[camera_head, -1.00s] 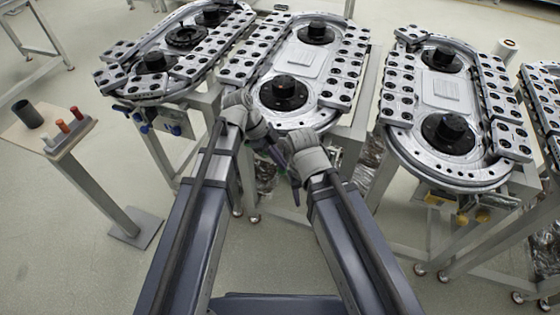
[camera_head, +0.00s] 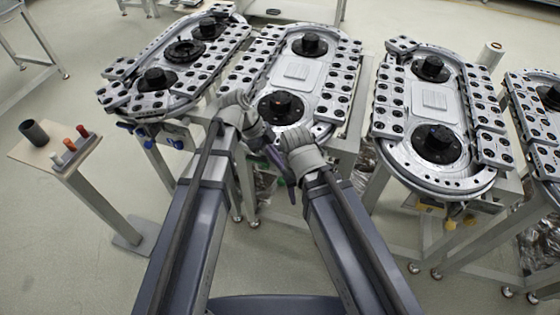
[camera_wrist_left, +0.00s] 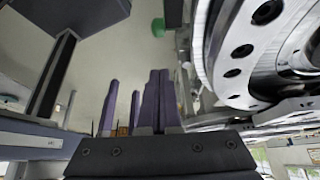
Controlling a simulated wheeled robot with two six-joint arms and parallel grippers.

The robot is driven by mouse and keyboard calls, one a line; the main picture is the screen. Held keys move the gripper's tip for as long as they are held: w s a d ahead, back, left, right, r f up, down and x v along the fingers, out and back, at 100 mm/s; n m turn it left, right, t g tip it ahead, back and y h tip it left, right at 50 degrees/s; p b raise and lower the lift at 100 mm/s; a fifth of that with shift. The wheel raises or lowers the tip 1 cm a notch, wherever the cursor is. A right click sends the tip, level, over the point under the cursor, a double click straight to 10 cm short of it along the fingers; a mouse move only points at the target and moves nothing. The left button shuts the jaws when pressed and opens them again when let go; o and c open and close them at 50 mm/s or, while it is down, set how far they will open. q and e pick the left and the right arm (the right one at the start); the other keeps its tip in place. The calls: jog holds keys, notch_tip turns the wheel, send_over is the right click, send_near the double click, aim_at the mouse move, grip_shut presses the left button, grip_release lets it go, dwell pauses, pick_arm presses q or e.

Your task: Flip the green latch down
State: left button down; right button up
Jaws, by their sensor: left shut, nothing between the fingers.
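The green latch (camera_wrist_left: 158,27) shows in the left wrist view as a small green piece at the top, beside the track's edge. My left gripper's purple fingers (camera_wrist_left: 159,73) are pressed together and empty. They point toward the latch, with a gap between tips and latch. In the left wrist view two further purple fingers, seemingly the right gripper's, stand apart.
The middle ring track (camera_head: 292,75) stands just ahead, with its metal rim close to my left gripper. Other tracks stand left (camera_head: 185,52) and right (camera_head: 437,100). A small stand (camera_head: 60,172) with a dark cup and coloured pegs is at the left. Floor at lower left is clear.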

pick_arm(q)
jog(key=p+v, duration=0.4)
jog(key=v, duration=0.2)
jog(key=shift+a+r, duration=0.15)
jog(key=shift+r, duration=0.1)
jog(key=s+a+f+n+t+y, duration=0.1)
jog(key=s+n+y, duration=0.6)
jog(key=n, duration=1)
jog(key=s+a+f, duration=0.1)
jog(key=s+f, duration=0.1)
jog(key=s, duration=0.1)
jog(key=shift+s+n+t, duration=0.3)
jog(key=shift+s+n, duration=0.1)
jog(key=shift+a, duration=0.1)
